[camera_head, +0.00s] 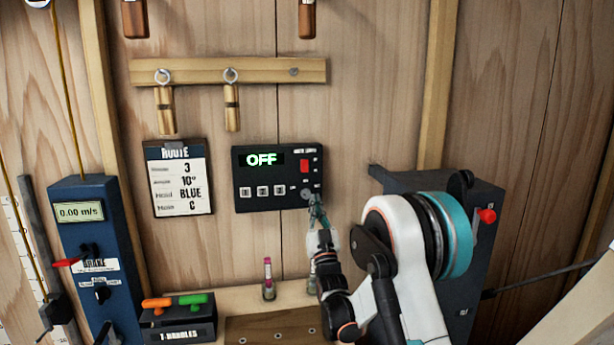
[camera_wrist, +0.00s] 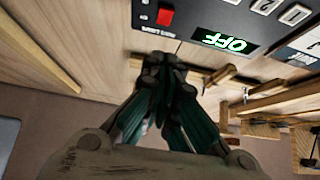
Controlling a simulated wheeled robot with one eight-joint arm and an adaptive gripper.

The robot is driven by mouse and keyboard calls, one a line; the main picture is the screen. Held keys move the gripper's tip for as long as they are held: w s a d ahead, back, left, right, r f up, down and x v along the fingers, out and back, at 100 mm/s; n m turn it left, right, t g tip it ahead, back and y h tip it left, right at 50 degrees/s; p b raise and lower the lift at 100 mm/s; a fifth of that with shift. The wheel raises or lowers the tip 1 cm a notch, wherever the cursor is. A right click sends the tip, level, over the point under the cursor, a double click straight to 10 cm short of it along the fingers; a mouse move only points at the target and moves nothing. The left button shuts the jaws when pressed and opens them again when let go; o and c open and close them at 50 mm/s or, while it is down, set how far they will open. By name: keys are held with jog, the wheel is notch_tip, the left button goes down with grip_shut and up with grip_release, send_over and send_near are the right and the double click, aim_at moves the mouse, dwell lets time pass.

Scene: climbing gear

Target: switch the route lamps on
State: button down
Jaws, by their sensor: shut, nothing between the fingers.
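The dark lamp control panel (camera_head: 244,193) hangs on the wooden wall, and its green display (camera_head: 262,160) reads OFF. A red switch (camera_head: 304,166) sits at its right side, with a row of pale buttons (camera_head: 264,191) along the bottom. In the wrist view the panel appears upside down, with the red switch (camera_wrist: 166,17) and the OFF display (camera_wrist: 228,42) visible. My gripper (camera_head: 315,202) is shut and empty, with its tips at the panel's lower right corner, below the red switch. In the wrist view the fingertips (camera_wrist: 164,62) meet; I cannot tell whether they touch the panel.
A blue box (camera_head: 88,225) with a speed display stands left. A dark box (camera_head: 485,250) with a red knob stands right. A small lipstick-like tube (camera_head: 268,280) stands on the shelf below.

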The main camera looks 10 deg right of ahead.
send_near(305, 163)
notch_tip(305, 163, up, 3)
jog(key=s, duration=0.1)
jog(key=w+b, duration=0.1)
jog(key=w, duration=0.3)
jog(key=shift+w+r, duration=0.1)
jog(key=shift+w, duration=0.1)
jog(key=shift+w, duration=0.1)
